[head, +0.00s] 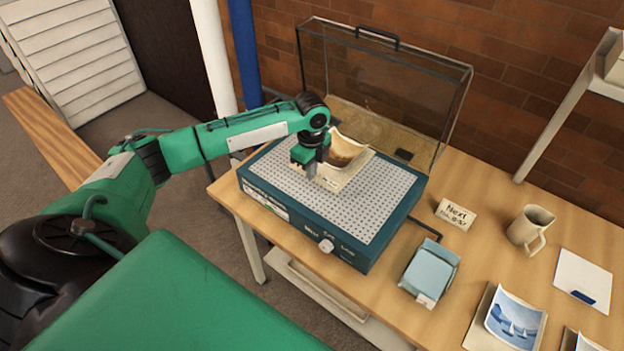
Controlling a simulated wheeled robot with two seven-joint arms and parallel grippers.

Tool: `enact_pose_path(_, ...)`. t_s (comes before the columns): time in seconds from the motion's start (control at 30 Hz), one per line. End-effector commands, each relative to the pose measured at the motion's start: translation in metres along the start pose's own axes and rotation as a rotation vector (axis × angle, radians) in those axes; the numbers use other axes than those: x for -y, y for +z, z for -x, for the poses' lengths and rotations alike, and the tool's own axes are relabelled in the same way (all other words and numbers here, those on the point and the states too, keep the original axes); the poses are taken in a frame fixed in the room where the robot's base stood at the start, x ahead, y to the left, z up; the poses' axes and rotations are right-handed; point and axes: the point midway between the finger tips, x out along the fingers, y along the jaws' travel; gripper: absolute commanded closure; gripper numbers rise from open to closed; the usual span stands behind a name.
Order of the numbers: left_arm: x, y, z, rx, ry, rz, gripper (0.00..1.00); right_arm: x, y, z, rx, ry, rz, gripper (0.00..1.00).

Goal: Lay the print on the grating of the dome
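The dome is a teal box (312,232) with a perforated light grating (360,205) on top. Its clear lid (405,95) stands open at the back. A curled print (347,152) with a brown picture and pale border is at the grating's back left, on a cream board (338,182). I cannot tell whether the board touches the grating or is just above it. My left gripper (310,172) points down at the board's left edge, beside the print. Its fingertips overlap the board, and I cannot tell whether they are closed on it. My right gripper is out of view.
Right of the dome are a card sign (456,214), a mug (531,228), a blue box (431,272), a white sheet (582,281) and a boat print (515,320). A shelf post (560,115) rises at the right. The grating's front and right are bare.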

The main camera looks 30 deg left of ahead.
Motion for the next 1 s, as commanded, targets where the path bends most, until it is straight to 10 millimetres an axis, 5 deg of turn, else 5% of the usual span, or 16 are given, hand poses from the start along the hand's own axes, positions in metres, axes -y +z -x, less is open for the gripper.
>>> enact_pose_path(0.5,0.0,-0.001,-0.055,-0.001,0.001,0.001,1.0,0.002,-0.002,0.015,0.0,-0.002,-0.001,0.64)
enact_pose_path(0.87,0.0,0.0,-0.061,-0.001,-0.001,0.001,1.0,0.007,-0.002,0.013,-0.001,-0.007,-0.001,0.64)
enact_pose_path(1.0,0.0,0.0,-0.061,0.0,-0.001,0.001,0.75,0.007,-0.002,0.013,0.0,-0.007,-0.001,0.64)
